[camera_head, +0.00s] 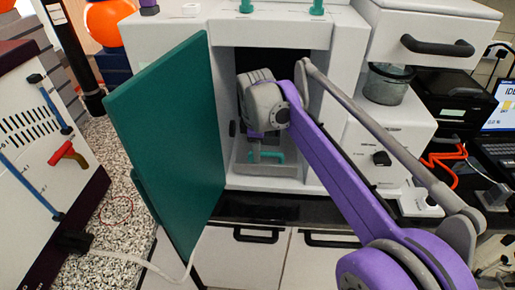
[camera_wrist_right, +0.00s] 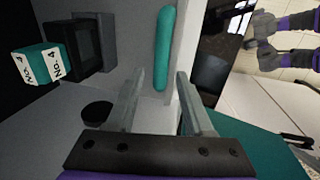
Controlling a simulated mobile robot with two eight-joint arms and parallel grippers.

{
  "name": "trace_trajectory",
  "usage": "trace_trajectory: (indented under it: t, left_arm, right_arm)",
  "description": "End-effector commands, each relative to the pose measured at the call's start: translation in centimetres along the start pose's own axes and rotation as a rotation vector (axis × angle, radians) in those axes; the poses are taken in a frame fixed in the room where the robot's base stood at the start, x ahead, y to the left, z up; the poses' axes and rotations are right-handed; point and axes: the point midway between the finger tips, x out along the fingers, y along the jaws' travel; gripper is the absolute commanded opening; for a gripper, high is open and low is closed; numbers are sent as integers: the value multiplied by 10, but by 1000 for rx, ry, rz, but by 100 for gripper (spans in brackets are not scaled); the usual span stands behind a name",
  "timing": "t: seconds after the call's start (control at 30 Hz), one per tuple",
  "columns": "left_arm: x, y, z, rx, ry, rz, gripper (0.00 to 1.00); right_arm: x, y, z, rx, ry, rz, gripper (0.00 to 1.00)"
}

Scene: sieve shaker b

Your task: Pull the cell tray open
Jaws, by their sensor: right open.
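The cell tray (camera_head: 262,171) is a grey piece low inside the open white cabinet in the head view. Its teal handle (camera_head: 272,156) shows in front of it, partly hidden by my gripper. In the right wrist view the teal handle (camera_wrist_right: 165,45) is a rounded bar. My right gripper (camera_head: 260,146) reaches into the cabinet opening from the right, pointing down at the handle. In the wrist view the right gripper (camera_wrist_right: 160,76) is open, its fingers on either side of the bar's near end. I cannot tell whether they touch it. My left gripper does not show.
The teal cabinet door (camera_head: 165,140) stands open on the left. The white cabinet wall (camera_head: 345,85) bounds the opening on the right. A teal and white block marked NO. 4 (camera_wrist_right: 40,65) and a black frame (camera_wrist_right: 85,42) are inside.

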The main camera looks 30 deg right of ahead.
Motion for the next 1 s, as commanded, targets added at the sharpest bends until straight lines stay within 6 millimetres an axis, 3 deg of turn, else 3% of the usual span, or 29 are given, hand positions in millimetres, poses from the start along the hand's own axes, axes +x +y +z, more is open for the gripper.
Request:
trace_trajectory:
  t: [0.03, 0.3, 1.0]
  left_arm:
    - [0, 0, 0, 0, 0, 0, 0]
    - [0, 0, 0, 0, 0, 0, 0]
    - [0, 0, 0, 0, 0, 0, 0]
  right_arm:
    - [0, 0, 0, 0, 0, 0, 47]
    - [0, 0, 0, 0, 0, 0, 0]
    - [0, 0, 0, 0, 0, 0, 0]
